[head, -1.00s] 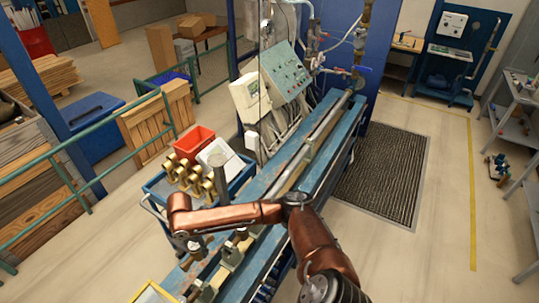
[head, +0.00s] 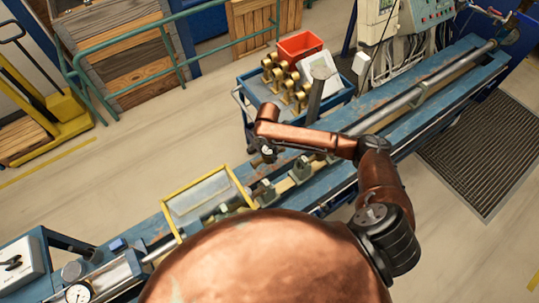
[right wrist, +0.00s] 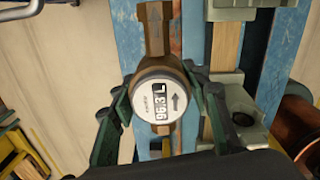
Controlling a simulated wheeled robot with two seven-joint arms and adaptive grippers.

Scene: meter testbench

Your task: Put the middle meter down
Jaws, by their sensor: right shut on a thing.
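My right gripper (right wrist: 158,92) is shut on a meter (right wrist: 161,97) with a brown brass body and a round white face. The display reads about 96.3 L, with an arrow beside it. One dark green finger lies along each side. In the head view the held meter (head: 267,149) is small, under my copper right wrist, above the near-left edge of the blue bench (head: 376,123). The wrist view looks down with blue bench rails behind the meter; I cannot tell whether it touches them. My left gripper is not in view.
A blue cart (head: 259,92) behind the bench holds several brass meters (head: 285,82), a red bin (head: 299,45) and a white tilted panel. Bench clamps (head: 300,168) stand just right of the held meter. A yellow-framed clear guard (head: 199,191) stands to the left.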

